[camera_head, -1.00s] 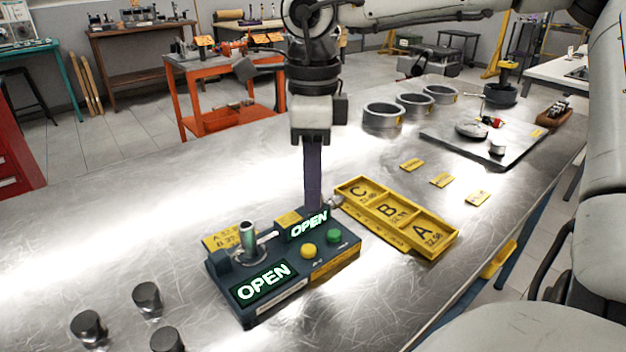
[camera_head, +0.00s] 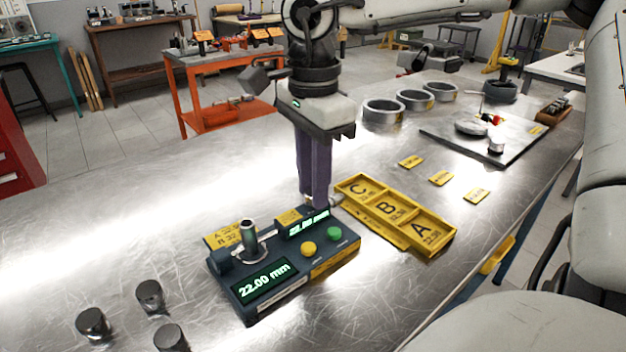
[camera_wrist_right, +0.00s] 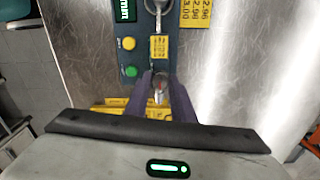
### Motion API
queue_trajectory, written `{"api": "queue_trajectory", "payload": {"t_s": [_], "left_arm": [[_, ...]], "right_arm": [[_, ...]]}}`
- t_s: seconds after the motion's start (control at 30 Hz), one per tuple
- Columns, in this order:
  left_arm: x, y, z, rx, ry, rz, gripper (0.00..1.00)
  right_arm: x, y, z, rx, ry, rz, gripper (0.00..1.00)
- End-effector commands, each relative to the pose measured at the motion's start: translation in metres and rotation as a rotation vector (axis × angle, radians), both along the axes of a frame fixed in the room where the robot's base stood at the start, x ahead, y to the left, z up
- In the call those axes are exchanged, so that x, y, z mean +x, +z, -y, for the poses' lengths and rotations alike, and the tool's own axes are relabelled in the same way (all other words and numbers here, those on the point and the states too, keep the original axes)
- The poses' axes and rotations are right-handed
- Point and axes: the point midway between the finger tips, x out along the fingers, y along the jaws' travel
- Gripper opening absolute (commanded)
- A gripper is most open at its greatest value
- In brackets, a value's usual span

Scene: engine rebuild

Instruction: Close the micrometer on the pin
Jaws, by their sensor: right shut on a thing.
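The micrometer (camera_head: 292,286) is a dark bench unit on the steel table. Its front display (camera_head: 265,282) reads 22.00 mm in green, and the smaller rear display shows a similar reading. The grey pin (camera_head: 249,237) stands upright in the measuring gap; in the wrist view it shows only partly, at the top. My right gripper (camera_head: 316,204) points down at the rear right end of the micrometer. Its purple fingers are shut on the small metal thimble (camera_wrist_right: 160,88), which they mostly hide in the head view. My left gripper is not in view.
A yellow tray (camera_head: 374,220) with compartments C, B and A lies right of the micrometer. Several dark cylinders (camera_head: 150,296) stand at front left. Grey rings (camera_head: 382,111), small yellow tags (camera_head: 441,178) and a plate (camera_head: 455,139) with parts lie farther back.

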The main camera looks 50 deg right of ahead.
Motion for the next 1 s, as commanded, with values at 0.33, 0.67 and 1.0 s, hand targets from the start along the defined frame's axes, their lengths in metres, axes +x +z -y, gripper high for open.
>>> {"api": "queue_trajectory", "payload": {"t_s": [0.33, 0.67, 1.0], "left_arm": [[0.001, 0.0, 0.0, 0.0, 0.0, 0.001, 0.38], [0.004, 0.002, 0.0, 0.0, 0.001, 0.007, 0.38], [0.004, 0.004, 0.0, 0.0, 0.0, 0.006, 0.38]], "right_arm": [[0.001, 0.001, 0.0, -0.002, 0.007, 0.003, 0.0], [0.0, 0.0, 0.0, -0.001, 0.006, 0.002, 0.41], [0.001, 0.024, 0.0, -0.002, 0.005, 0.006, 0.41]]}}
